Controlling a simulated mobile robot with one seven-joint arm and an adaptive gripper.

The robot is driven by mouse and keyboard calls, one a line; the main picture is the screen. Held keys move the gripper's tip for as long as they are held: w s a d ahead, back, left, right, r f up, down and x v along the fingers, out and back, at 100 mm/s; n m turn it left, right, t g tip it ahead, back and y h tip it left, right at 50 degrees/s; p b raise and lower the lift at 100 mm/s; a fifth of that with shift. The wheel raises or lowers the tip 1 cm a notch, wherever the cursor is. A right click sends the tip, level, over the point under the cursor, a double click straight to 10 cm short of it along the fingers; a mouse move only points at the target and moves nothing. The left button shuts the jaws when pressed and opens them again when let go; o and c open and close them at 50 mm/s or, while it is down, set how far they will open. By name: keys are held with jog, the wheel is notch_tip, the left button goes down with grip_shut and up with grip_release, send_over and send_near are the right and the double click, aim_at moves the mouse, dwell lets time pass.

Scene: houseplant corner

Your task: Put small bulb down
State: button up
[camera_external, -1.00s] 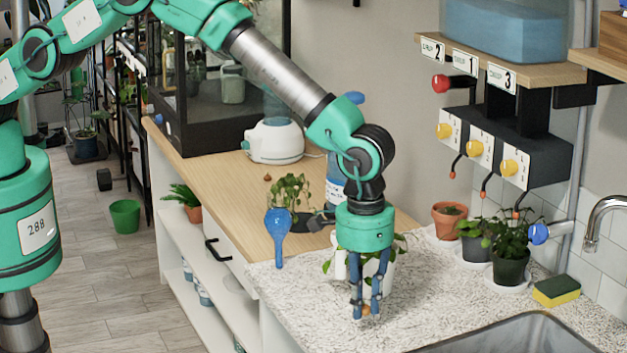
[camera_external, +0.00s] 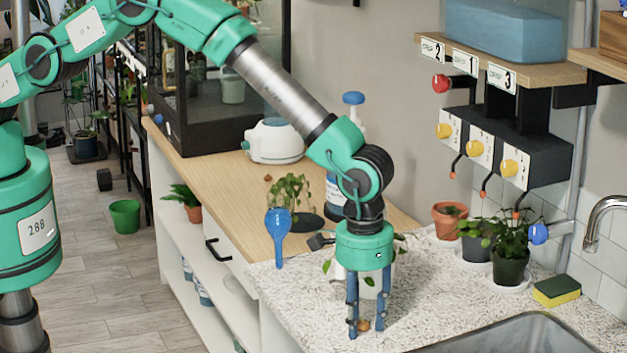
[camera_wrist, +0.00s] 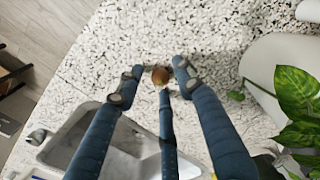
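The small bulb (camera_external: 363,325) is brown and round and rests on the speckled countertop (camera_external: 440,285) near the sink. In the wrist view the bulb (camera_wrist: 160,76) lies between my fingertips, with a gap to the fingers on either side. My gripper (camera_external: 366,318) points straight down over it, low at the countertop. My gripper (camera_wrist: 154,72) is open, its blue fingers spread apart. The bulb's underside is hidden.
A white-potted plant (camera_wrist: 300,100) stands close beside my gripper, partly behind it in the external view. The sink (camera_external: 510,335) is at the front right. A sponge (camera_external: 556,291) and several potted plants stand along the wall. The countertop front left is clear.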

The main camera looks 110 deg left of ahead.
aim_at(361, 320)
dwell(0.3)
notch_tip(361, 320, up, 12)
jog(key=shift+r, duration=0.15)
dwell(0.6)
jog(key=shift+s+r, duration=0.1)
dwell(0.5)
